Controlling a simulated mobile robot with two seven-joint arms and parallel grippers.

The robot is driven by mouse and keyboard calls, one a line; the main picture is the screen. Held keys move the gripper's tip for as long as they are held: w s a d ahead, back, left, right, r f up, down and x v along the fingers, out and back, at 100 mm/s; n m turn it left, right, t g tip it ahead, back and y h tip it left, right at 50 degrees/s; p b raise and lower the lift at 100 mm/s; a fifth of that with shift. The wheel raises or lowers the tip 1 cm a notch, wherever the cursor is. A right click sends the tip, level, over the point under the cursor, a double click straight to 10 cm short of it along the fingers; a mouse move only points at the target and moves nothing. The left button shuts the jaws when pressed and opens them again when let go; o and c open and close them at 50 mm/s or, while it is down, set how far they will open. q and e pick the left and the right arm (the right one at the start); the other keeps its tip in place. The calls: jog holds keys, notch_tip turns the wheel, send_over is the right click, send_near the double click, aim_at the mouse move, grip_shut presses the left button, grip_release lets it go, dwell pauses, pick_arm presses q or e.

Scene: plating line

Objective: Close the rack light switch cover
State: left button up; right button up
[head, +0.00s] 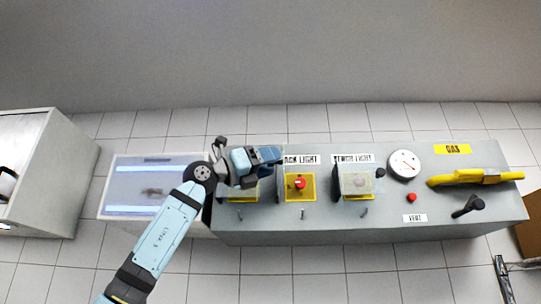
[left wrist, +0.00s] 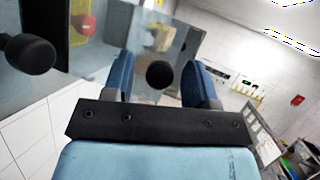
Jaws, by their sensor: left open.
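The rack light switch (head: 300,184) is a red button on a yellow plate, below a partly hidden label ending "ACK LIGHT" (head: 301,160). The button shows clear and bare in the head view; I cannot make out its cover's exact position. My left gripper (head: 268,156) is open, just left of this label, above the panel's back part. In the left wrist view its two blue fingers (left wrist: 159,72) stand apart, with a black ball knob between them in the picture; I cannot tell whether they touch it. My right gripper is not in view.
The grey panel (head: 330,226) also carries another switch under a clear cover (head: 357,182), a gauge (head: 404,164), a yellow gas handle (head: 475,178) and a black vent lever (head: 468,207). A yellow plate (head: 240,190) lies partly under my left gripper. A light cabinet (head: 110,200) stands left.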

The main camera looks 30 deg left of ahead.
pick_arm(q)
jog(key=shift+w+d+r, duration=0.15)
jog(key=shift+w+d, duration=0.1)
jog(key=shift+c, duration=0.4)
